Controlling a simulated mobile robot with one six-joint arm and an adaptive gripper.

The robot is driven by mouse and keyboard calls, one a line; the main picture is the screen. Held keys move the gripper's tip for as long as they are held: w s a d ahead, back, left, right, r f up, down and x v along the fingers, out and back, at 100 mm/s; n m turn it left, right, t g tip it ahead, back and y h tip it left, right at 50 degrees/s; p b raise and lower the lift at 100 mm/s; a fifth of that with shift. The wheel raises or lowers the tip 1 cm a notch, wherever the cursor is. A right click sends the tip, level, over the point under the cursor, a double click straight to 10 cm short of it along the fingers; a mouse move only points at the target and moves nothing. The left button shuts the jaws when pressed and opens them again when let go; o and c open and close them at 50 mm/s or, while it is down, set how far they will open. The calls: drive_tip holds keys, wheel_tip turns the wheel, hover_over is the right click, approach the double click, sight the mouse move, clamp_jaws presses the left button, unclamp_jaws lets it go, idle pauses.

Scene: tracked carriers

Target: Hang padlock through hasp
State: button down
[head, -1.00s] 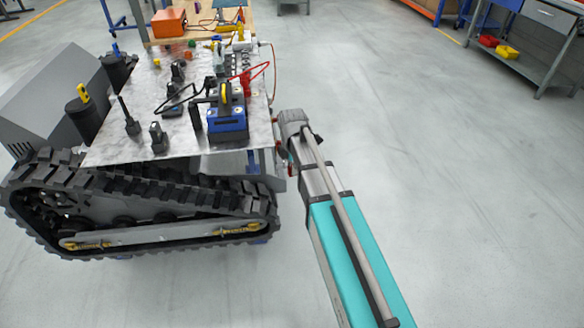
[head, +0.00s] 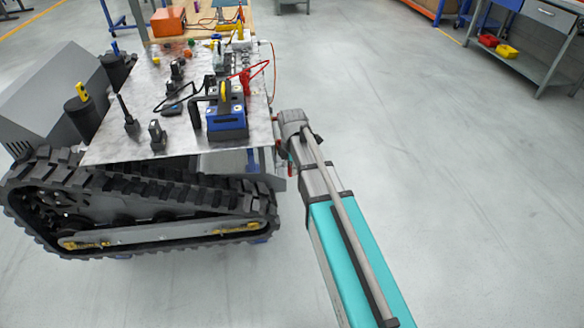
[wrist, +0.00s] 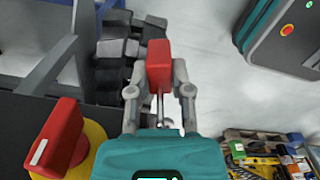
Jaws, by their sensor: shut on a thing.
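My gripper (wrist: 160,91) is shut on a red padlock (wrist: 159,64) in the wrist view. The padlock's red body points away from my wrist, and its thin metal shackle lies between the fingers on the wrist side. A red handle on a yellow round base (wrist: 97,147) sits at the lower left, apart from the padlock. I cannot make out a hasp for certain. In the head view my arm reaches to the right side of the tracked carrier (head: 104,151), where the gripper and padlock are mostly hidden.
The carrier's top holds a blue-and-black device (head: 227,122), cables and several small dark parts. Dark track pads (wrist: 117,58) are close beyond the padlock in the wrist view. A grey case (wrist: 284,36) and a pallet of tools (wrist: 265,155) are to the right. The floor right of my arm is clear.

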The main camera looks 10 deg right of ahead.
drive_tip(key=shift+f+b, duration=0.3)
drive_tip(key=shift+f, duration=0.05)
idle(0.3)
drive_tip(key=shift+c, duration=2.3)
unclamp_jaws()
drive_tip(key=shift+r, duration=0.15)
wheel_tip(320, 180, up, 4)
drive_tip(key=p, duration=0.4)
drive_tip(key=shift+f, duration=0.25)
drive_tip(key=d, duration=1)
drive_tip(key=shift+f+b, duration=0.3)
drive_tip(key=shift+b, duration=0.1)
drive_tip(key=shift+s, duration=0.1)
